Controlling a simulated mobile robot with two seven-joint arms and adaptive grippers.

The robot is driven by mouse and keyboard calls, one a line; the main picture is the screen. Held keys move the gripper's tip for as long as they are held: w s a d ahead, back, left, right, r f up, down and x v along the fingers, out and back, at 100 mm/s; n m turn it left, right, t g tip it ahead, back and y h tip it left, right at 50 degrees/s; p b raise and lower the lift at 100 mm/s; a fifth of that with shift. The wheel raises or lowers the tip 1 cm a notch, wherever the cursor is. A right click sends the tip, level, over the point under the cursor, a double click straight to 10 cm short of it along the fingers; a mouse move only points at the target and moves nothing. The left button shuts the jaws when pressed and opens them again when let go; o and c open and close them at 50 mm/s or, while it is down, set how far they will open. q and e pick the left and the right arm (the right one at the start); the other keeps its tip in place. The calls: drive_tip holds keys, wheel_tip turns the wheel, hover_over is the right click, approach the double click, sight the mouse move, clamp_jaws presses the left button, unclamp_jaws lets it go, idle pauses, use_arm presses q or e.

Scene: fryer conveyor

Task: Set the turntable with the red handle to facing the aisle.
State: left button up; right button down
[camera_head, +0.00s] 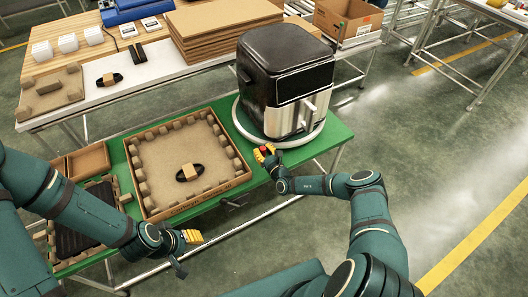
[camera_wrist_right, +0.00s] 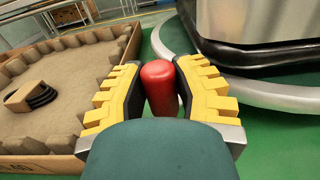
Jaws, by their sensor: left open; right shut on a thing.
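The turntable (camera_head: 243,126) is a pale round disc at the right end of the green table. A black and silver air fryer (camera_head: 285,80) stands on it, its front handle pointing toward the lower right. The red handle (camera_wrist_right: 160,88) is upright at the disc's near side. My right gripper (camera_wrist_right: 152,85) is shut on the red handle, one yellow-padded finger on each side; in the head view the right gripper (camera_head: 265,152) partly hides it.
A cardboard tray (camera_head: 150,207) with padded edges and a small wrapped item (camera_head: 189,172) lies left of the turntable on the green table (camera_head: 338,130). A workbench with cardboard sheets (camera_head: 220,30) stands behind. Open floor (camera_head: 430,150) lies to the right.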

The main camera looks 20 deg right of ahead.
drive_tip(key=shift+a, duration=0.45)
drive_tip(key=c, duration=0.7)
unclamp_jaws()
drive_tip(key=shift+w, duration=0.1)
drive_tip(key=shift+d, duration=0.1)
drive_tip(key=shift+s+d, duration=0.2)
drive_tip(key=shift+s, duration=0.25)
drive_tip(key=s, duration=0.3)
drive_tip(key=s+d, duration=0.1)
drive_tip(key=s, duration=0.7)
drive_tip(key=shift+d, duration=0.2)
